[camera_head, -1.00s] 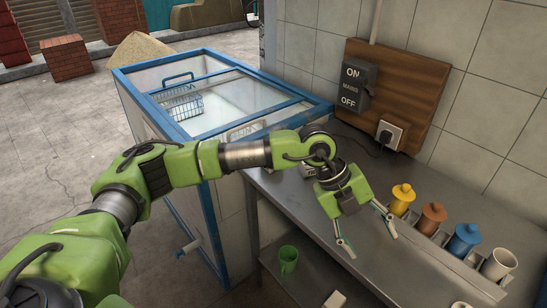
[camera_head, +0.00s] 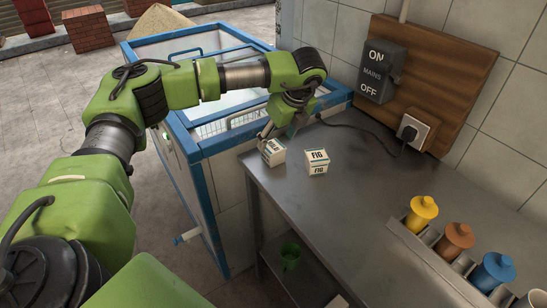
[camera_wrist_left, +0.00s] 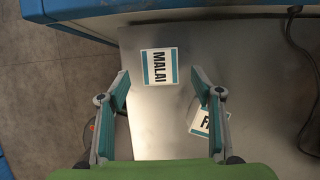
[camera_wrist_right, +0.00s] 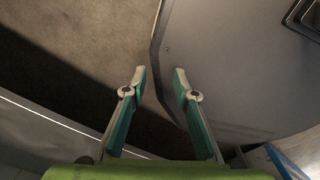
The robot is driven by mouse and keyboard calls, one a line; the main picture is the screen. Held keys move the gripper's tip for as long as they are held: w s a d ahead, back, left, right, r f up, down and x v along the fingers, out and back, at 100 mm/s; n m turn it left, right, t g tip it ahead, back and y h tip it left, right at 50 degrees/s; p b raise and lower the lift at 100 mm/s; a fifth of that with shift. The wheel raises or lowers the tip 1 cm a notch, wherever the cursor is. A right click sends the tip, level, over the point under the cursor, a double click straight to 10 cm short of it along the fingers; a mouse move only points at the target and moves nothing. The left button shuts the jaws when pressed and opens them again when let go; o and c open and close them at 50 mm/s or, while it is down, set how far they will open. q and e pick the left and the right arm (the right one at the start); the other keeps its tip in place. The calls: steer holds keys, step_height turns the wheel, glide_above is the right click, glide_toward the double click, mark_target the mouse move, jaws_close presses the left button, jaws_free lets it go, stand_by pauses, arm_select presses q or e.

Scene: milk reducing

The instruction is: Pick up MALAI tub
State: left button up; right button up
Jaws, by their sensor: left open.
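The MALAI tub (camera_head: 274,152) is a small white box-shaped tub with teal bands, standing at the counter's left end. It also shows in the left wrist view (camera_wrist_left: 160,67), label up. My left gripper (camera_wrist_left: 160,78) is open and empty, pointing down over the counter. The tub appears between and just ahead of its fingertips. My right gripper (camera_wrist_right: 160,72) shows only in the right wrist view, fingers apart and empty.
A FIG tub (camera_head: 317,162) stands close right of MALAI, near the left gripper's right finger in its wrist view (camera_wrist_left: 203,122). A blue-framed freezer (camera_head: 205,135) borders the counter (camera_head: 345,205). Coloured lidded containers (camera_head: 457,236) stand at right. A cable runs along the wall.

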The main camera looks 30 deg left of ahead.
mark_target(274, 146)
arm_select(q)
steer(key=shift+b+x, duration=0.3)
steer(key=shift+x, duration=0.85)
steer(key=b+x, duration=0.1)
steer(key=x, duration=0.2)
steer(key=shift+a+f, duration=0.1)
steer(key=shift+f, duration=0.1)
steer(key=shift+w+f, duration=0.1)
steer(key=c, duration=1.3)
arm_select(e)
steer(key=shift+w+f, duration=0.95)
steer(key=shift+w, duration=0.2)
